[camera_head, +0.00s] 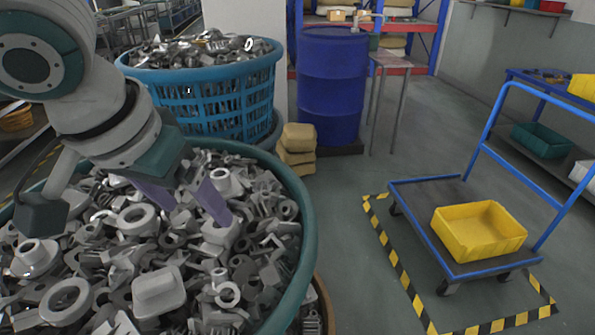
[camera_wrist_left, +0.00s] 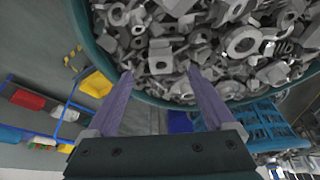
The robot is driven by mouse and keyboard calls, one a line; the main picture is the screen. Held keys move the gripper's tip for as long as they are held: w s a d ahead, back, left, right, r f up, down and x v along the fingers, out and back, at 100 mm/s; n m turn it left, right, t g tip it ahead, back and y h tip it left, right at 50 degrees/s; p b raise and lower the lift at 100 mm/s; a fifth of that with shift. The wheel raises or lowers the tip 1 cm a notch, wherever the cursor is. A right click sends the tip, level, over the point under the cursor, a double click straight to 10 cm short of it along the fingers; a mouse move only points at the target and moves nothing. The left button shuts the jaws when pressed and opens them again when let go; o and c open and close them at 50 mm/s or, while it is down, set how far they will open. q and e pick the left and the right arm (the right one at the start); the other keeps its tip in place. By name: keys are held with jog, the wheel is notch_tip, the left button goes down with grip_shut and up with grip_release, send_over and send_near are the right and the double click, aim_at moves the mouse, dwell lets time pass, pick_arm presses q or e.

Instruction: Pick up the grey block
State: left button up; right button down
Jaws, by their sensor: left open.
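Many loose grey metal parts fill the large teal-rimmed tub (camera_head: 290,215). A blocky grey piece (camera_head: 220,233) lies on the heap just at the tip of one finger of my left gripper (camera_head: 200,215). My left gripper is open, pointing down, its two purple fingers apart with nothing held between them. In the left wrist view, the fingers (camera_wrist_left: 161,72) frame a smooth grey block (camera_wrist_left: 160,56) lying among rings and brackets. Another rounded grey block (camera_head: 159,291) lies nearer the front of the heap. I cannot tell which is the task's block. My right gripper does not show.
A blue basket (camera_head: 205,100) heaped with similar parts stands behind the tub. A blue drum (camera_head: 335,85) stands farther back. At right, a blue cart (camera_head: 415,205) carries a yellow bin (camera_head: 478,231) inside striped floor tape. Floor between tub and cart is clear.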

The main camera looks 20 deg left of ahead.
aim_at(221, 230)
pick_arm(q)
jog(key=x, duration=0.2)
jog(key=shift+w+d+f, duration=0.1)
jog(key=shift+w+f, duration=0.05)
jog(key=shift+f, duration=0.2)
jog(key=shift+w+r+x, duration=0.1)
jog(key=shift+w+x, duration=0.1)
jog(key=shift+x, duration=0.7)
jog(key=shift+w+r+x, duration=0.1)
jog(key=shift+w+x, duration=0.05)
jog(key=shift+x, duration=0.7)
jog(key=shift+w+x, duration=0.2)
jog(key=shift+x, duration=0.7)
jog(key=shift+c, duration=0.3)
jog(key=shift+r, duration=0.1)
grip_shut()
